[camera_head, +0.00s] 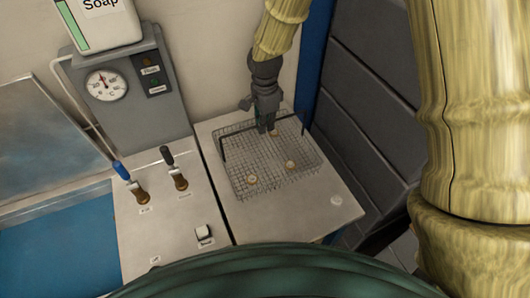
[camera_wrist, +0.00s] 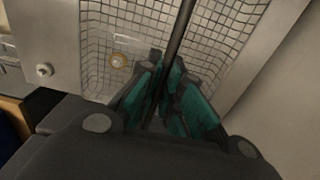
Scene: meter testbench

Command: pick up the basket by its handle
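The wire mesh basket (camera_head: 237,180) is on the pale bench top in the head view, with a few small round brass-coloured pieces in it. Its dark handle (camera_head: 236,132) spans it from left to right. My gripper (camera_head: 268,128) points down over the middle of the handle. In the wrist view the handle (camera_wrist: 183,28) runs as a dark rod between the teal finger pads of my gripper (camera_wrist: 166,72). The fingers are close together on both sides of the rod. The exact contact is partly hidden. The basket mesh (camera_wrist: 215,50) shows beyond the fingers.
A gauge panel (camera_head: 135,105) rises behind.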

